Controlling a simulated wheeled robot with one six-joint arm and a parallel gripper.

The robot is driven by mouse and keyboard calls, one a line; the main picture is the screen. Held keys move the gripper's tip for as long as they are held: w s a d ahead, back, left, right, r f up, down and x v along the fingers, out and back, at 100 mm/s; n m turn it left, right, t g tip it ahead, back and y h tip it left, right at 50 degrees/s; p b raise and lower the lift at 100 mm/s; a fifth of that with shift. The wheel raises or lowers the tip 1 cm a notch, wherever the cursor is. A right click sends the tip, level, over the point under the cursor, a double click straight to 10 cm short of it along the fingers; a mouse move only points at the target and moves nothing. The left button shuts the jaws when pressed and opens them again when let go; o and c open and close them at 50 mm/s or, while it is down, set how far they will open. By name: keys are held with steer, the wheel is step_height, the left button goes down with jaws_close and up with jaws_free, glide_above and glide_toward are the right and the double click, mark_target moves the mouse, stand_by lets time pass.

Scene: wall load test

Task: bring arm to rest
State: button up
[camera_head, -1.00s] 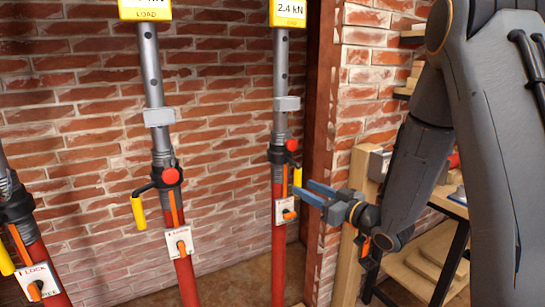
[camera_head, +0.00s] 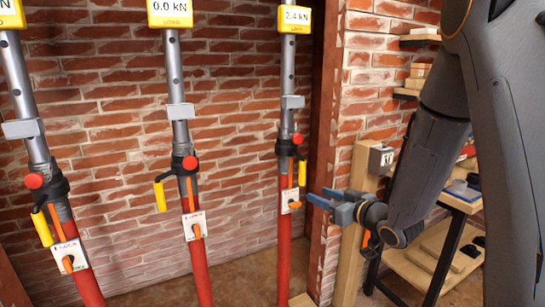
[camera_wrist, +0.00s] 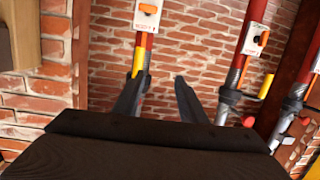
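My gripper (camera_head: 318,198) is at the right of the head view, beside the right-hand red prop (camera_head: 284,255). Its blue-grey fingers point left and are apart. In the wrist view my gripper (camera_wrist: 158,90) shows two dark fingers with a clear gap and nothing held between them. The right prop's yellow handle (camera_head: 302,173) is close to the fingertips; I cannot tell whether they touch. My grey arm hangs down along the right side of the head view, bent at the elbow.
A middle prop (camera_head: 200,275) has a load display (camera_head: 170,12) reading 0.0 kN; the right display (camera_head: 294,19) reads 2.4 kN. A left prop (camera_head: 85,285) stands nearer the left edge. A wooden post (camera_head: 352,225) and a workbench (camera_head: 460,203) are at the right. A brick wall (camera_head: 110,120) stands behind.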

steer(key=s+d+f+m+g+h, duration=0.4)
steer(key=s+d+f+g+h, duration=0.3)
steer(key=s, duration=0.3)
steer(key=s+a+m+g, duration=0.1)
steer(key=s+g, duration=0.2)
steer(key=s, duration=0.8)
steer(key=s+a+m+g+h, duration=0.1)
steer(key=s+g, duration=0.2)
steer(key=s, duration=0.8)
steer(key=shift+a+r+m+g, duration=0.25)
steer(key=shift+r+m+g, duration=0.1)
steer(key=shift+m+g, duration=0.05)
